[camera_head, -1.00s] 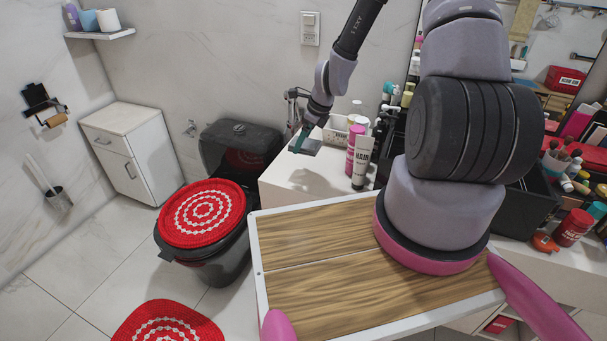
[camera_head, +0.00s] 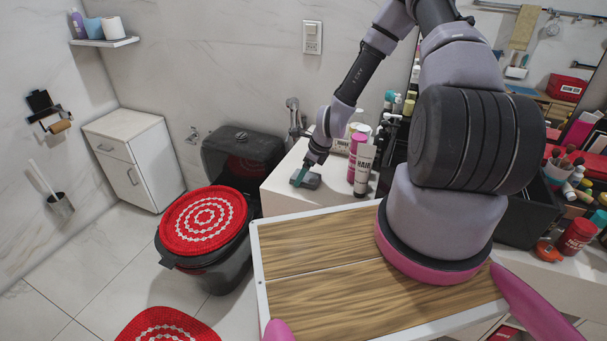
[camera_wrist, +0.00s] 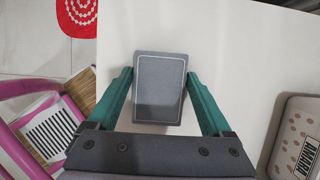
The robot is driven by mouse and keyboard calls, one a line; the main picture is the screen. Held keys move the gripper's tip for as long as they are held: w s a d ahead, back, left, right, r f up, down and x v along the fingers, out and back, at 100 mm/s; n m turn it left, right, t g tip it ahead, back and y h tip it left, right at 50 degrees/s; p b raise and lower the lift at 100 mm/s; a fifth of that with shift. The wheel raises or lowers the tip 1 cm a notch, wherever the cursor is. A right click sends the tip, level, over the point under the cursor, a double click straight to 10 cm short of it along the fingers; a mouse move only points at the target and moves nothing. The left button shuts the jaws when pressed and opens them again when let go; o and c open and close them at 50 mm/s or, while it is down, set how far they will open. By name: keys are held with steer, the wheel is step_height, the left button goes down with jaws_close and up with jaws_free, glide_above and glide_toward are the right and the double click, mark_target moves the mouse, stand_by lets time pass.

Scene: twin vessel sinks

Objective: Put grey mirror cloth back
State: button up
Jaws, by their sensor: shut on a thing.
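The grey mirror cloth (camera_head: 311,182) is a small dark grey folded block with a pale outline on its top face. In the wrist view the cloth (camera_wrist: 160,88) lies between the two teal fingers. My gripper (camera_head: 301,177) is shut on it, one finger on each side, seen in the wrist view (camera_wrist: 158,76) too. The cloth is at or just above the white counter top (camera_head: 284,192), near its left end. I cannot tell whether its underside touches the counter.
A pink bottle (camera_head: 358,155) and a white HAIR tube (camera_head: 363,170) stand right of the cloth. A patterned box (camera_wrist: 297,142) lies to the right in the wrist view. The toilet with a red cover (camera_head: 204,220) is left of the counter.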

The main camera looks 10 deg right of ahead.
steer(key=o, duration=1)
steer(key=v, duration=1.2)
steer(key=shift+a+r, duration=0.1)
steer(key=shift+r, duration=0.05)
steer(key=s+d+r+n+t+h, duration=0.15)
steer(key=r+n, duration=0.45)
steer(key=r, duration=0.7)
steer(key=s+d+r+n+h, duration=0.15)
steer(key=r+n, duration=0.45)
steer(key=r, duration=0.6)
steer(key=s+r+n+t, duration=0.1)
steer(key=s+r+n, duration=0.2)
steer(key=s+r, duration=0.2)
steer(key=s+r+n+t, duration=0.1)
steer(key=s+r+n, duration=0.2)
steer(key=s+r, duration=0.3)
steer(key=s+r+n+t+y, duration=0.1)
steer(key=s+r+n, duration=0.2)
steer(key=s+r, duration=0.3)
steer(key=shift+a, duration=0.2)
